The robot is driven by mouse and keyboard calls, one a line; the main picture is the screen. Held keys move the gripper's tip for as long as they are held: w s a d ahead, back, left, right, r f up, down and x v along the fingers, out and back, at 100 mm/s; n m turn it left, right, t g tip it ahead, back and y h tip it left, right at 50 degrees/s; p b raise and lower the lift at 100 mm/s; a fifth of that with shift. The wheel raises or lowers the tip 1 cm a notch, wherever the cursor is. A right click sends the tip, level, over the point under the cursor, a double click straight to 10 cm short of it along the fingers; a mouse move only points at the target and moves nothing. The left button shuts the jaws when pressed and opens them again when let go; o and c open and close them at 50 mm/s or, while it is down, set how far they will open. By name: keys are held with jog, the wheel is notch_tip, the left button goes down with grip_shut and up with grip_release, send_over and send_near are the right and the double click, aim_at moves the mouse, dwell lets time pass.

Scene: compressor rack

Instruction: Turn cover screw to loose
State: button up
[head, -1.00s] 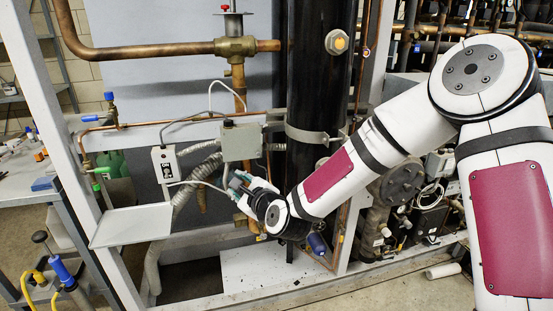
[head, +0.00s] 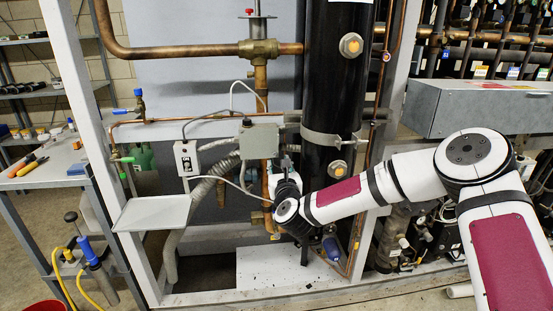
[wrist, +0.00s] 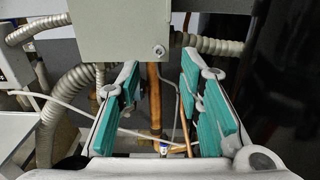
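A grey cover box (head: 259,141) is mounted on the rack, left of the black vertical cylinder. In the wrist view, the box (wrist: 117,27) fills the upper middle, with a round silver cover screw (wrist: 159,50) near its lower right corner. My gripper (wrist: 160,70) is open, its teal-padded fingers apart on either side of the view below the screw, with nothing between them that they touch. In the head view my gripper (head: 284,168) is just below and right of the box, partly hidden by my wrist. The screw cannot be made out there.
The black cylinder (head: 332,100) stands close on the right of my gripper. Flexible grey conduit (wrist: 70,95) and copper pipe (wrist: 154,90) run below the box. A small switch box (head: 187,158) and a grey shelf (head: 153,213) are to the left.

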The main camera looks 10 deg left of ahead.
aim_at(275, 154)
jog(key=shift+x, duration=3.15)
grip_shut()
